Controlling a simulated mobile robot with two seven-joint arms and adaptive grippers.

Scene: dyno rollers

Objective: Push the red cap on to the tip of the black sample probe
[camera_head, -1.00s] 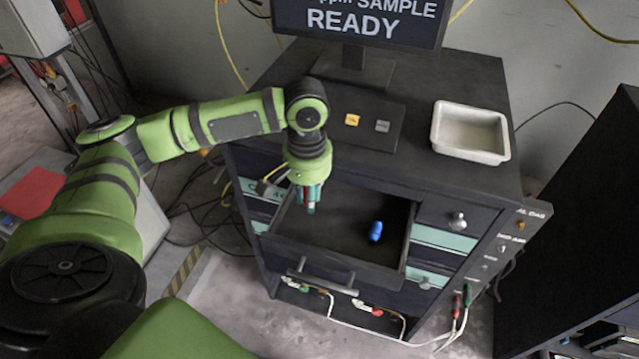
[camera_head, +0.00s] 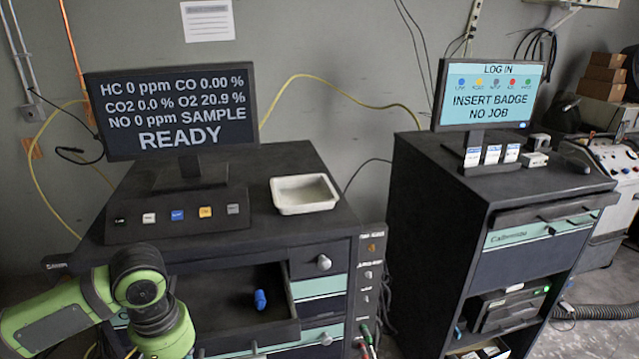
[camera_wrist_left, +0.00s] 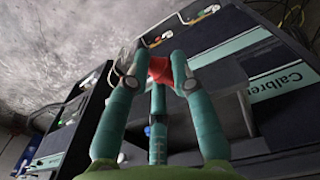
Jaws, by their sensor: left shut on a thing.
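In the left wrist view my left gripper (camera_wrist_left: 160,66) is shut on the red cap (camera_wrist_left: 159,72), which sits between its teal fingertips. In the head view only the green wrist of my left arm shows at the lower left; the fingers and cap are out of frame there. I cannot make out the black sample probe for certain in any view. My right gripper is not in view.
A blue piece (camera_head: 260,299) lies in the open drawer (camera_head: 225,312). A pale tray (camera_head: 304,194) and a READY monitor (camera_head: 170,110) stand on the dark cabinet. A second cabinet (camera_head: 450,220) with a login screen (camera_head: 488,94) stands to the right.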

